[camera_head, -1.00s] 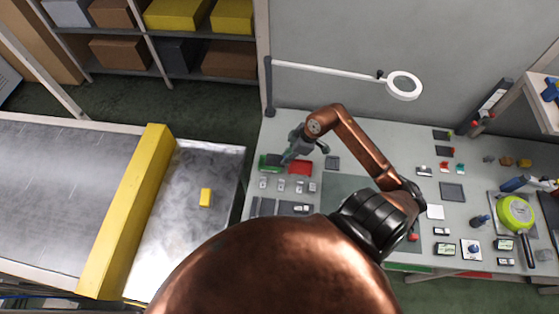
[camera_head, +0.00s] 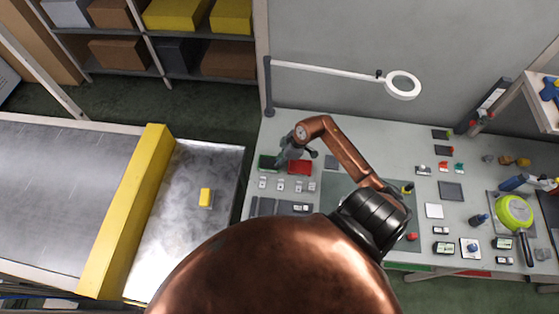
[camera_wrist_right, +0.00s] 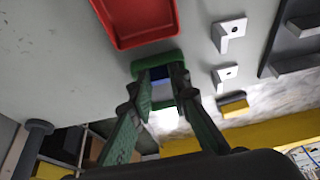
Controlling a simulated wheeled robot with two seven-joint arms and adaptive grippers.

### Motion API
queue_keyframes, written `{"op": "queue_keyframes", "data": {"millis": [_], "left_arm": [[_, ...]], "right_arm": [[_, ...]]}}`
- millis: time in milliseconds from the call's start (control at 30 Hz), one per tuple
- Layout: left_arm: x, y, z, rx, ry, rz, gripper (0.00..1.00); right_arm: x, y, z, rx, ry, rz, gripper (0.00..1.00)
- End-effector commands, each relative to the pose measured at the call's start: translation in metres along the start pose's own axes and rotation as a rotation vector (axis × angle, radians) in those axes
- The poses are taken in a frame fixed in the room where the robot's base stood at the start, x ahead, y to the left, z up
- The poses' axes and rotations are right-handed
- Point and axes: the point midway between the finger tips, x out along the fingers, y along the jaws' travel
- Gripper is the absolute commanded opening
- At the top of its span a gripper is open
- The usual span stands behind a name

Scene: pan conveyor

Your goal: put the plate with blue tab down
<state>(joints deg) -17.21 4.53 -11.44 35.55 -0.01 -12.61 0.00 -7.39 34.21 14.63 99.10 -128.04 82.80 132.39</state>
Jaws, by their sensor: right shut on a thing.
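My right gripper (camera_head: 281,161) is over the left end of the bench, at the green tray (camera_head: 263,162) and left of the red tray (camera_head: 299,167). In the right wrist view its green-grey fingers (camera_wrist_right: 163,76) are closed around a small blue piece (camera_wrist_right: 161,95), which looks like the blue tab. The plate itself is mostly hidden; a bright white patch shows below the blue piece, and I cannot tell if it is the plate. The green tray's edge (camera_wrist_right: 146,67) shows just beyond the fingertips. I cannot tell whether the plate touches the tray. My left gripper is out of view.
The red tray is close beside the fingers in the wrist view (camera_wrist_right: 137,22). Several small grey brackets (camera_head: 279,185) stand in front of the trays. A conveyor (camera_head: 180,235) with a yellow block (camera_head: 205,196) lies left. A magnifier lamp (camera_head: 403,85) reaches over the bench's back.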

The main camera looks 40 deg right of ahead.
Motion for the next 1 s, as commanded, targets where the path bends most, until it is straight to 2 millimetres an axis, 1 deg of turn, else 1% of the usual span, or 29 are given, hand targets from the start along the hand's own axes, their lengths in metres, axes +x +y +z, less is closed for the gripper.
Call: {"op": "queue_keyframes", "data": {"millis": [67,100,167,433,567,667,900,1000], "left_arm": [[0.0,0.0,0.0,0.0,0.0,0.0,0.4],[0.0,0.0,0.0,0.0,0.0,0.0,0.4],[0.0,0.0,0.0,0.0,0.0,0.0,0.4],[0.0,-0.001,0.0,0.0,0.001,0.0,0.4],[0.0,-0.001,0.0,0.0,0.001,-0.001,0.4],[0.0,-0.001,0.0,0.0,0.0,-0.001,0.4],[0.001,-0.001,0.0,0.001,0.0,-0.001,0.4],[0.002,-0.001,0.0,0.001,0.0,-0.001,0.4]], "right_arm": [[0.002,0.0,0.001,0.0,0.0,0.0,0.0],[0.002,0.0,0.001,0.0,0.0,0.0,0.2],[0.002,0.0,0.001,0.0,0.0,0.0,0.24],[0.001,0.0,0.001,0.0,0.0,0.0,0.24],[-0.007,0.0,0.0,-0.001,-0.001,0.0,0.24],[-0.022,0.001,0.0,-0.001,0.0,0.002,0.24],[-0.073,0.001,0.0,-0.003,-0.002,0.003,0.24],[-0.092,0.001,0.0,-0.002,-0.001,0.002,0.24]]}}
